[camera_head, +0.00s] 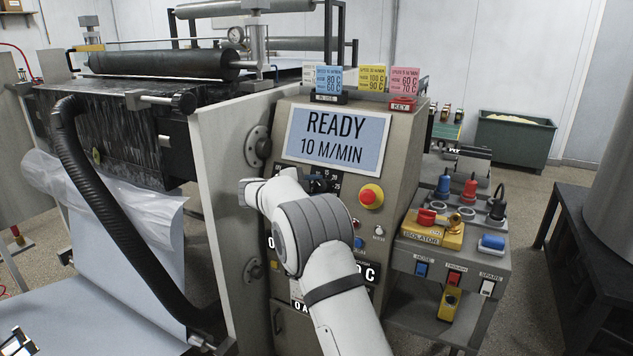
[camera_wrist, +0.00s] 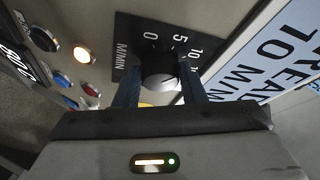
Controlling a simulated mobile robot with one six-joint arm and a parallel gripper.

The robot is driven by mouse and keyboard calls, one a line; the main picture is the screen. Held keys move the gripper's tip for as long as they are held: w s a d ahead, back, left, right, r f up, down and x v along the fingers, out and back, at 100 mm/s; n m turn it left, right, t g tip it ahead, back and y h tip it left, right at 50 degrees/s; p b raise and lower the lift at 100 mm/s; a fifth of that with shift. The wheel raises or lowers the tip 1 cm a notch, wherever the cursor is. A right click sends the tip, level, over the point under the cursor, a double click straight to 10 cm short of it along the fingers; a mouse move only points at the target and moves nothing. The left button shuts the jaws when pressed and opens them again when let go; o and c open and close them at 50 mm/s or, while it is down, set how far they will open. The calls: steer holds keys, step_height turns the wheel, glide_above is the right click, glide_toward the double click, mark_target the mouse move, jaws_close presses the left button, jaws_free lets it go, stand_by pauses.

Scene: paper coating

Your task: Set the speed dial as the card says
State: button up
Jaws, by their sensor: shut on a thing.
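The speed dial (camera_wrist: 160,66) is a dark round knob on a black scale plate (camera_wrist: 127,48) marked M/MIN, with 0, 5, 10 and more. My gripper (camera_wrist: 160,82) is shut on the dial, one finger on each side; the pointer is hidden. In the head view my gripper (camera_head: 318,184) reaches the panel below the display (camera_head: 336,138), which reads READY 10 M/MIN. A blue card (camera_head: 329,78) stands in a dark holder on top of the console; its small speed line is hard to read. A yellow card (camera_head: 372,77) and a pink card (camera_head: 405,79) stand beside it.
A red emergency button (camera_head: 371,196) sits right of the dial. A white lamp (camera_wrist: 82,55) and several buttons show in the wrist view. An isolator box with connectors (camera_head: 433,232) stands right of the console. Rollers and a black hose (camera_head: 100,190) are at left.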

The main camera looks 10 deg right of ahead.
steer(key=shift+d+m+g+y+p, duration=0.1)
steer(key=shift+m+g+y+p, duration=0.35)
steer(key=shift+m, duration=0.75)
steer(key=shift+f+p, duration=0.1)
steer(key=shift+p, duration=0.2)
steer(key=o, duration=1)
steer(key=shift+s+a+r, duration=0.2)
steer(key=shift+a+r, duration=0.15)
steer(key=shift+a, duration=0.1)
steer(key=v, duration=0.7)
steer(key=shift+f, duration=0.1)
